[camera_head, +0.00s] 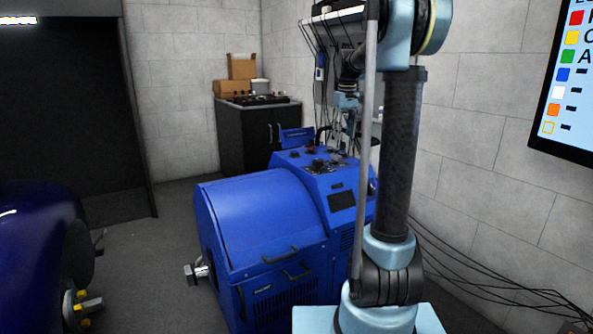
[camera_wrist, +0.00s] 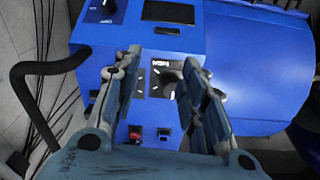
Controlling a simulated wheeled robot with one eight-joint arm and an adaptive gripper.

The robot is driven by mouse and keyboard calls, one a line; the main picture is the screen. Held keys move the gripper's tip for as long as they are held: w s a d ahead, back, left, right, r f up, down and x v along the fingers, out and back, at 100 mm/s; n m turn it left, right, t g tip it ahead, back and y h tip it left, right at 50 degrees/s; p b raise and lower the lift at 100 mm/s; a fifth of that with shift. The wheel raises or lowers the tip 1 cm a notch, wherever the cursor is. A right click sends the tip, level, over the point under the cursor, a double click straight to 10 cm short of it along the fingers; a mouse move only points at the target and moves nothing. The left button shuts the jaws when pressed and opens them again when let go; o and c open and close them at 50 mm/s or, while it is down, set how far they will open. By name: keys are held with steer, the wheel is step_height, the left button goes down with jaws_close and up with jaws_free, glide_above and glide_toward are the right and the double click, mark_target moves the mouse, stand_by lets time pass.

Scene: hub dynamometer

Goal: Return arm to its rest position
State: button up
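My arm (camera_head: 398,150) rises from its light blue base, bends at the top of the head view and reaches back past the blue dynamometer (camera_head: 255,215). My gripper (camera_head: 345,145) hangs small and partly hidden above the machine's control panel (camera_head: 318,162). In the wrist view my gripper (camera_wrist: 158,75) has its two fingers apart, with nothing between them. Beyond the fingers is a black dial marked MAIN (camera_wrist: 166,78) on the blue panel. A red switch (camera_wrist: 136,132) and a black one beside it sit lower, between the fingers. Contact with the panel cannot be told.
A black cabinet (camera_head: 258,135) with cardboard boxes (camera_head: 238,80) stands at the back. Cables hang from a wall rack (camera_head: 335,15) close to my wrist. A black bent bar (camera_wrist: 50,68) is left of the fingers. A dark blue car (camera_head: 35,250) stands at left; a screen (camera_head: 565,95) hangs right.

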steer(key=s+f+m, duration=0.1)
steer(key=s+f, duration=0.3)
steer(key=s, duration=0.8)
steer(key=s+f+m, duration=0.1)
steer(key=s+f, duration=0.2)
steer(key=s, duration=1)
steer(key=s+f+m+t, duration=0.1)
steer(key=s+f+m, duration=0.1)
steer(key=s+f, duration=1.4)
steer(key=shift+t, duration=0.3)
steer(key=shift+f, duration=0.1)
steer(key=shift+w+f, duration=0.2)
steer(key=shift+w, duration=0.2)
